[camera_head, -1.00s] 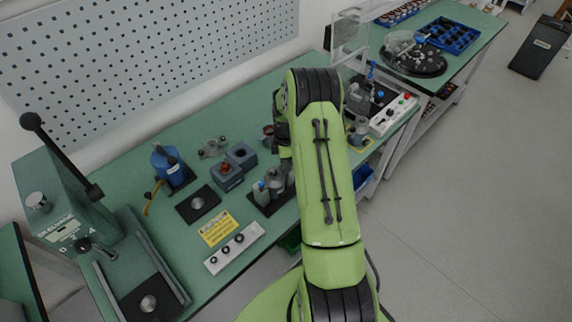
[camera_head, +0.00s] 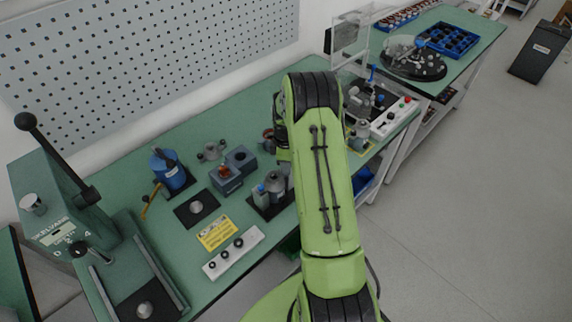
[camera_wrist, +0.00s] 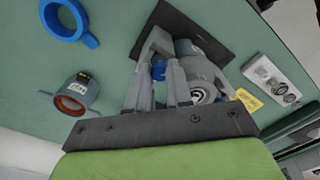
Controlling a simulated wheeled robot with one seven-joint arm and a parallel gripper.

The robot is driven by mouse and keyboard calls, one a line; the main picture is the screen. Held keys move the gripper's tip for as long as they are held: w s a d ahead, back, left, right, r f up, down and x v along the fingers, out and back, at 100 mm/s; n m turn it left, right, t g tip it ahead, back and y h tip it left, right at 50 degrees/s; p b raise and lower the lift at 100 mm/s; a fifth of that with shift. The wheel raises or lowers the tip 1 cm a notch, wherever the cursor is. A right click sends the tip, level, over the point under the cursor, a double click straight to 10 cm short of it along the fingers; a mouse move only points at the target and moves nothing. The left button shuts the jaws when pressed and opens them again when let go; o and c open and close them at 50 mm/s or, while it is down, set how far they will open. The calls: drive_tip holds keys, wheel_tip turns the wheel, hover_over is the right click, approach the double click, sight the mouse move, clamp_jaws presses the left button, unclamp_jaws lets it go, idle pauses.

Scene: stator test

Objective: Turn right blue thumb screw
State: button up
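A small blue thumb screw (camera_wrist: 158,70) shows in the wrist view, between the fingers of my gripper (camera_wrist: 157,75). The fingers stand apart, one on each side of it; I cannot tell whether they touch it. A grey metal fixture (camera_wrist: 205,72) with a round end sits beside it on a black plate (camera_wrist: 207,22). In the head view a grey fixture (camera_head: 275,182) with a blue-topped part (camera_head: 259,189) stands just left of my arm. Another blue-topped screw (camera_head: 372,72) stands on the fixture farther right. My fingertips are hidden behind my arm in the head view.
A white panel (camera_head: 234,252), a yellow label (camera_head: 216,232) and a blue-grey block (camera_head: 227,178) stand near the fixture. A lever press (camera_head: 70,220) is at the left. In the wrist view a blue ring (camera_wrist: 88,38) and a stator-like ring (camera_wrist: 75,97) lie at the left.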

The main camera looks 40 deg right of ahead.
drive_tip(key=o, duration=0.4)
